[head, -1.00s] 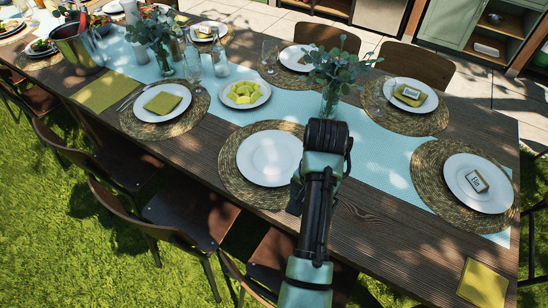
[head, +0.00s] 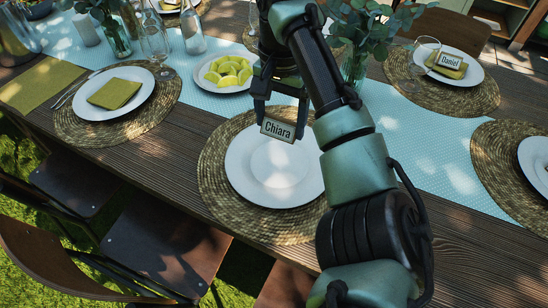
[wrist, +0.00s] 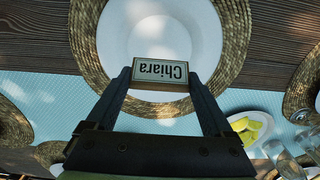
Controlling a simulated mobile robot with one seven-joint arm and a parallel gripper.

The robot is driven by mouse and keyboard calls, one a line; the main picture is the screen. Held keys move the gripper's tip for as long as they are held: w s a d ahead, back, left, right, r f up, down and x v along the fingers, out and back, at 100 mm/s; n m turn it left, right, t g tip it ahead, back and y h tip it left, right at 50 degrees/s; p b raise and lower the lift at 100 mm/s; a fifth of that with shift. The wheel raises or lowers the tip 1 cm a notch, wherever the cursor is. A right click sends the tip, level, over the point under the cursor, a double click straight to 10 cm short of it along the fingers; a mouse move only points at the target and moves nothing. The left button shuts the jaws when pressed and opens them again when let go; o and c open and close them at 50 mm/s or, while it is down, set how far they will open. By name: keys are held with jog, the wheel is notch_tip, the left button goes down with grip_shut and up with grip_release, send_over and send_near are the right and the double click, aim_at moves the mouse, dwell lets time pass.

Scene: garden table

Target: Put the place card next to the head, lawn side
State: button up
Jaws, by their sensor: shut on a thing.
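My gripper (head: 280,113) is shut on a place card (head: 277,130) that reads "Chiara". The card is held above an empty white plate (head: 250,172) on a round woven mat (head: 218,205) on the lawn side of the table. In the wrist view the card (wrist: 160,74) is between the two fingers, with the plate (wrist: 185,20) behind it. Whether the card touches the plate is hard to tell; it appears above it. Another card, "Daniel" (head: 450,61), lies on a green napkin on a plate across the table.
A plate of lemons (head: 228,72) stands just behind the mat on the blue runner (head: 440,150). A vase of eucalyptus (head: 355,60) stands close to my arm. A plate with a green napkin (head: 113,93) is at left. Chairs (head: 160,240) stand on the lawn side.

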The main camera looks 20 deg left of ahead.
aim_at(280, 163)
notch_tip(280, 163, down, 10)
jog(key=shift+d+r+b, duration=0.1)
jog(key=shift+r+b, duration=0.05)
jog(key=shift+b, duration=0.75)
jog(key=o, duration=1.1)
notch_tip(280, 163, up, 12)
jog(key=p, duration=0.2)
jog(key=shift+p, duration=0.3)
